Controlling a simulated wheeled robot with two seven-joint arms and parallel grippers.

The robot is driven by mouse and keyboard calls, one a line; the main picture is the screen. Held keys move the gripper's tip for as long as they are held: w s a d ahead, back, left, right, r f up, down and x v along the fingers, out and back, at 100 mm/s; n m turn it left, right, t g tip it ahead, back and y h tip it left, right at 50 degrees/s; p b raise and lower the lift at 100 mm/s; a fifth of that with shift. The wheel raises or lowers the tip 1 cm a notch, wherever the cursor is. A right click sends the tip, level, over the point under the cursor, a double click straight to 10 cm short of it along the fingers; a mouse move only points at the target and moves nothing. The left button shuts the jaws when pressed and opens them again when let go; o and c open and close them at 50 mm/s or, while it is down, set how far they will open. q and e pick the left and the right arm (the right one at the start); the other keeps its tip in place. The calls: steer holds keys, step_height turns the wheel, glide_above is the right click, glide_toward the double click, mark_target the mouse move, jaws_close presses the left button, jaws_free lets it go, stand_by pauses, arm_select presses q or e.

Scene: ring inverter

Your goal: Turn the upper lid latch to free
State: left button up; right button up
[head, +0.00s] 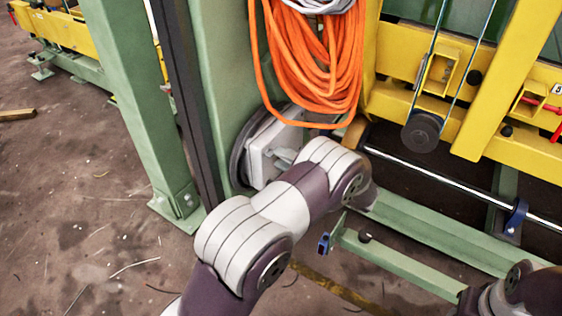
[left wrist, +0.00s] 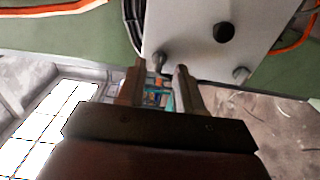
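A pale grey box with a flat lid (left wrist: 195,35) fills the top of the left wrist view. It also shows on the green column in the head view (head: 259,163), partly behind my left arm. Two small metal latches sit along the lid's near edge: one latch (left wrist: 159,61) between my fingertips, another latch (left wrist: 241,73) to the right. My left gripper (left wrist: 160,67) is open, its fingers on either side of the first latch with small gaps showing. I cannot tell whether they touch it. In the head view my arm hides the fingertips. My right gripper is out of view.
A black knob (left wrist: 223,32) stands on the lid. A coil of orange cable (head: 315,60) hangs on the column above the box. A yellow frame (head: 400,105) and a metal rod (head: 430,178) lie to the right. Open floor (head: 80,230) is at left.

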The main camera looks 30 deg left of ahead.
arm_select(q)
steer(key=shift+w+a, duration=0.1)
steer(key=shift+a, duration=0.8)
jaws_close()
steer(key=shift+r, duration=0.1)
